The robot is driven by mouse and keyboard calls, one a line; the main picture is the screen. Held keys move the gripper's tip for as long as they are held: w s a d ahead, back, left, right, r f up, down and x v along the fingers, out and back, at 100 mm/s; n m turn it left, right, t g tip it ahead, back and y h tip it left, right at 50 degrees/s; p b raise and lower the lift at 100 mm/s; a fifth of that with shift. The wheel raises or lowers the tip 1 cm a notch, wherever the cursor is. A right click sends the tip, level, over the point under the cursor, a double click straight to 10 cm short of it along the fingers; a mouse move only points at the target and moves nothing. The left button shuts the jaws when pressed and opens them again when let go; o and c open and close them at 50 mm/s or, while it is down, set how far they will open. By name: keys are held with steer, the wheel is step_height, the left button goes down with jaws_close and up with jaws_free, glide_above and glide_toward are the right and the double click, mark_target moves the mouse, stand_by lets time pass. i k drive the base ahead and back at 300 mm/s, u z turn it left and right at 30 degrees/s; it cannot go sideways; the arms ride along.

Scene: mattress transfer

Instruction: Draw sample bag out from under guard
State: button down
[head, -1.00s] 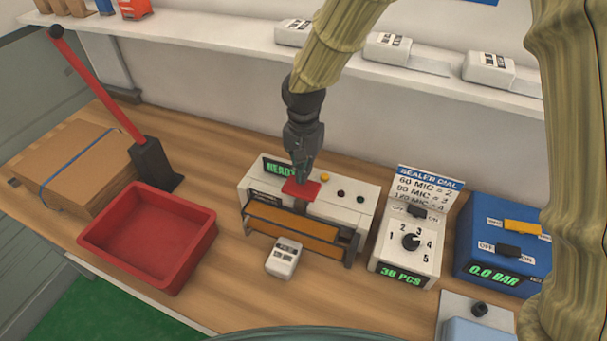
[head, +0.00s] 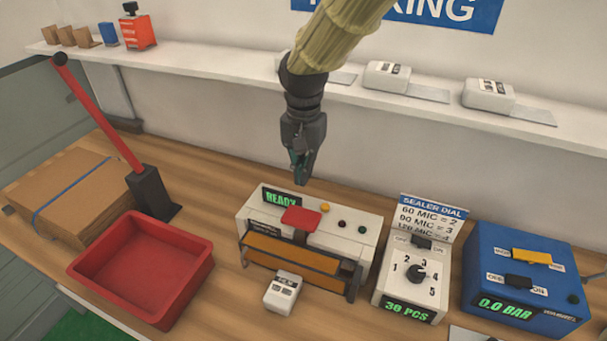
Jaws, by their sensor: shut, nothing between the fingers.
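The sample bag (head: 283,292) looks like a small white packet with a dark printed label. It lies on the bench at the front of the sealer, its back end close to the orange-brown guard bar (head: 290,262). I cannot tell how much of it is under the guard. The white sealer (head: 345,205) has a red pad (head: 301,218) on top and a green READY display (head: 281,198). My gripper (head: 301,182) is shut and empty, pointing down above the back of the sealer, apart from the red pad and the bag.
A red tray (head: 80,270) and a black post with a red lever (head: 110,130) stand left of the sealer. A dial box (head: 412,285) and a blue pressure box (head: 530,260) stand to its right. A shelf (head: 220,60) with white packs runs behind.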

mark_target(279, 298)
steer(key=k, duration=1.5)
